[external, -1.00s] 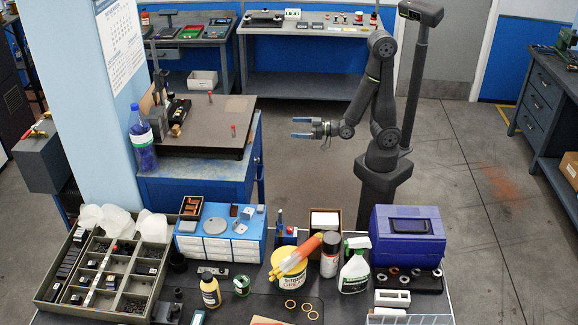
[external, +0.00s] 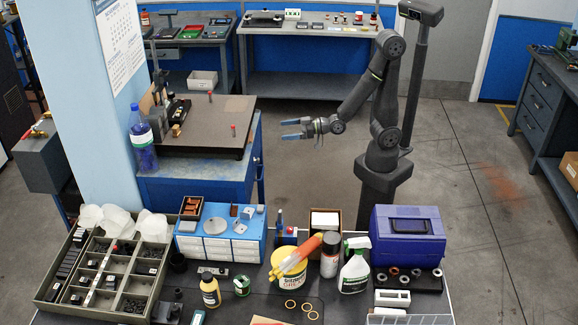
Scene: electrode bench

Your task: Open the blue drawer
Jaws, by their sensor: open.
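The blue drawer cabinet (external: 203,190) stands left of my arm, under a dark plate with small parts on it. Its front faces right toward my arm and shows only at a steep angle, so I cannot tell how its drawer stands. My gripper (external: 291,128) has blue-tipped fingers that point left toward the cabinet. It is open and empty, in the air to the right of the cabinet's right edge, with a clear gap between.
A front bench holds a parts tray (external: 143,292), a small blue case with white drawers (external: 221,231), bottles and a purple toolbox (external: 407,236). A blue bottle (external: 142,140) stands at the cabinet plate's left. Floor between cabinet and my base is open.

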